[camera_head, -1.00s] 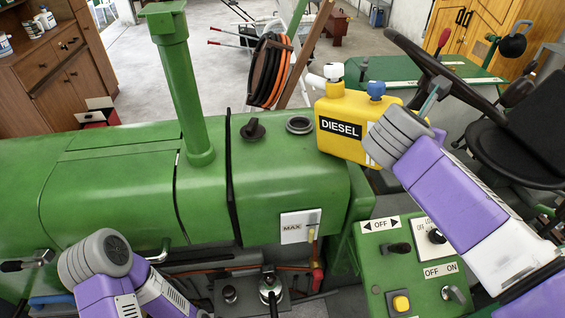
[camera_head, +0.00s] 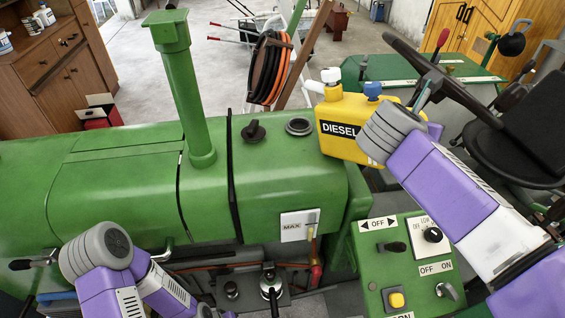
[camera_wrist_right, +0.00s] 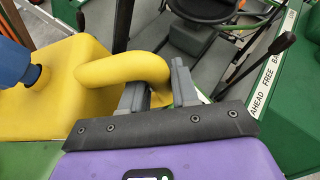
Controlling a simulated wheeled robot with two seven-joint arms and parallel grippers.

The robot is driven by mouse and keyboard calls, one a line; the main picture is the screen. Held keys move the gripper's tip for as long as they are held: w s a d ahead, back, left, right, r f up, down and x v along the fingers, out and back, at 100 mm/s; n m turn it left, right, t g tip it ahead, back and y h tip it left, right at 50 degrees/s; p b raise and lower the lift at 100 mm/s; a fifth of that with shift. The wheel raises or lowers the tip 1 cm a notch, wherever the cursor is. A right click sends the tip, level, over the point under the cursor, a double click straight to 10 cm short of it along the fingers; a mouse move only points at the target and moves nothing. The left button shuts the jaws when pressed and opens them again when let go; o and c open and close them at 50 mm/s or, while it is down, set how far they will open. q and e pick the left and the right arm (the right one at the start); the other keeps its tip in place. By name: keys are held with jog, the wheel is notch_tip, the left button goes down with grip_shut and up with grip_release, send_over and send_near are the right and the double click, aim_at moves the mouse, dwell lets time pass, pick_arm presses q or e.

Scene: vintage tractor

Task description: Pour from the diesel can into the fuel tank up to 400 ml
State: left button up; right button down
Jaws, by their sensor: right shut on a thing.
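The yellow diesel can (camera_head: 337,145) is at the right end of the green hood, with a white cap and short white spout (camera_head: 315,87) at its upper left and a blue cap (camera_head: 373,90) on top. It looks nearly upright. My right gripper (camera_wrist_right: 158,92) is shut around the can's yellow handle (camera_wrist_right: 150,65); the wrist hides its fingers in the head view. The fuel tank's round filler opening (camera_head: 299,126) lies on the hood, left of the can, below the spout. A white gauge plate marked MAX (camera_head: 292,227) is on the hood's side. My left gripper is hidden.
A black cap-like knob (camera_head: 253,131) sits on the hood left of the opening. The green exhaust stack (camera_head: 187,90) stands farther left. The steering wheel (camera_head: 445,70) is close to my right arm. A green control panel (camera_head: 397,270) is below the can.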

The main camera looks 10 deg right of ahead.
aim_at(424, 111)
jog(key=shift+r+n+p, duration=0.3)
jog(key=shift+r+p, duration=0.9)
jog(key=shift+p, duration=0.25)
jog(key=shift+w+r, duration=0.1)
jog(key=shift+r+p, duration=0.35)
jog(key=shift+p, duration=0.15)
jog(key=shift+r, duration=0.15)
jog(key=shift+w+a+r+n+g+h+p, duration=0.1)
jog(key=shift+a+r+n+g+h+p, duration=0.1)
jog(key=shift+r+p, duration=0.35)
jog(key=shift+w+a+r+n+g+h+p, duration=0.1)
jog(key=shift+r+n+g+h+p, duration=0.1)
jog(key=shift+p, duration=0.5)
dwell(4.5)
